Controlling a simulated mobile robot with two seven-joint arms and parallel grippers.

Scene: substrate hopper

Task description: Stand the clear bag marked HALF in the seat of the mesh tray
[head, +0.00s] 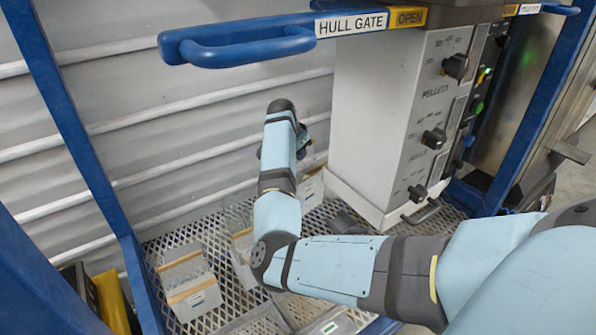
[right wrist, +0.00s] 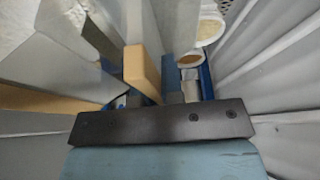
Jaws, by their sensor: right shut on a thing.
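My right gripper (right wrist: 150,82) is shut on a tan strip (right wrist: 141,66), which looks like the top bar of a bag. In the head view my own arm mostly hides this gripper, near the ribbed wall. A pale bag with a printed label (head: 310,187) shows just below it; I cannot tell whether it is the held one. The mesh tray (head: 215,247) lies below. A clear bag with tan strips (head: 190,285) lies on its left part, and another bag (head: 241,250) is partly behind my arm. No HALF marking is readable, and the seat cannot be made out. My left gripper is out of view.
The grey pellet hopper (head: 385,110) with black knobs stands right of my gripper. The blue HULL GATE bar (head: 240,45) crosses above. A ribbed metal wall (head: 180,140) closes the back. Two round pale-rimmed things (right wrist: 209,30) sit close to the gripper in the wrist view.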

